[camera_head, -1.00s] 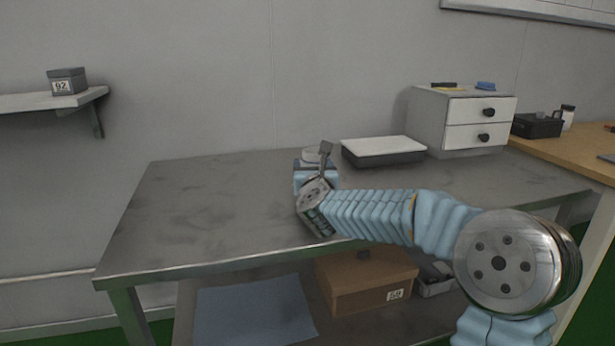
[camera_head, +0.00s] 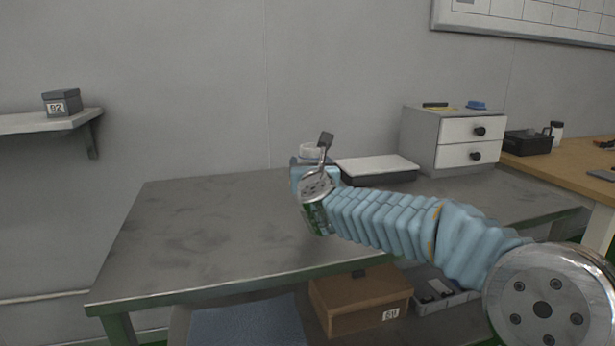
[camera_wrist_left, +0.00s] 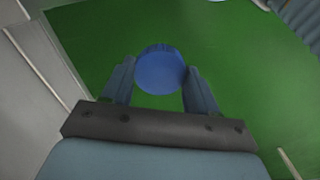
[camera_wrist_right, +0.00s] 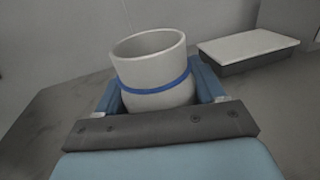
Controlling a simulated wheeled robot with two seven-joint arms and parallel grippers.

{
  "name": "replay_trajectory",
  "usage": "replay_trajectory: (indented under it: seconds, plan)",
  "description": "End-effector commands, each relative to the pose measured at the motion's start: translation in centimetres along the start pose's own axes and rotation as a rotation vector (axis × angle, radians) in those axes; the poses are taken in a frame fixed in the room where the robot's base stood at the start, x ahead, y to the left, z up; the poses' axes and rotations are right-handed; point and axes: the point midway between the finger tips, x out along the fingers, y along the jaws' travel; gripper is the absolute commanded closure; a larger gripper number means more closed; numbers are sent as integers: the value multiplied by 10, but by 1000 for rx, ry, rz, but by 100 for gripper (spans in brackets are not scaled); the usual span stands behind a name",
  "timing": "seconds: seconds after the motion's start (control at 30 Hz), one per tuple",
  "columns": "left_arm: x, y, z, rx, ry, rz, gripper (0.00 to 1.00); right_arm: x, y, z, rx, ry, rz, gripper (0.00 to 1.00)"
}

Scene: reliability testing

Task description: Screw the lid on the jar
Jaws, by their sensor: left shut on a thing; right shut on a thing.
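The jar (camera_wrist_right: 150,66) is white with a blue band and an open top. In the right wrist view it sits tilted between the fingers of my right gripper (camera_wrist_right: 163,90), which is shut on it. In the head view the jar (camera_head: 312,151) shows small behind my right wrist, above the back of the grey table. The lid (camera_wrist_left: 160,70) is a round blue disc. My left gripper (camera_wrist_left: 160,84) is shut on it, with green floor behind. The left gripper and the lid are outside the head view. The jar's lower part is hidden by the gripper.
A white-topped tray (camera_head: 376,166) lies right of the jar, beside a white drawer unit (camera_head: 450,140). The left part of the grey table (camera_head: 200,225) is bare. A brown box (camera_head: 360,300) stands on the lower shelf. A wall shelf (camera_head: 40,122) is at far left.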

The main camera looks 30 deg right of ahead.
Motion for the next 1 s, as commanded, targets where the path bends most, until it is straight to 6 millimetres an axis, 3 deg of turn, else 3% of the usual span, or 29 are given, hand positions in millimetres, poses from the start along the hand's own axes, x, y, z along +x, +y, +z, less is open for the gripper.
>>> replay_trajectory:
  seconds: [0.03,0.1,0.3,0.43,0.63,1.0]
  plan:
    - [-5,0,0,0,0,0,70,-10,-2,17,2,-7,-1,70]
    - [-5,0,0,0,0,0,70,-26,-5,28,2,-6,1,70]
    - [-6,0,0,0,0,0,70,-71,-16,47,1,-4,0,70]
    - [-8,0,0,0,0,0,70,-90,-19,54,1,-2,0,70]
    - [-9,0,0,0,0,0,70,-102,-22,60,0,-1,-1,70]
    - [-9,0,0,0,0,0,70,-104,-22,60,0,-1,-1,70]
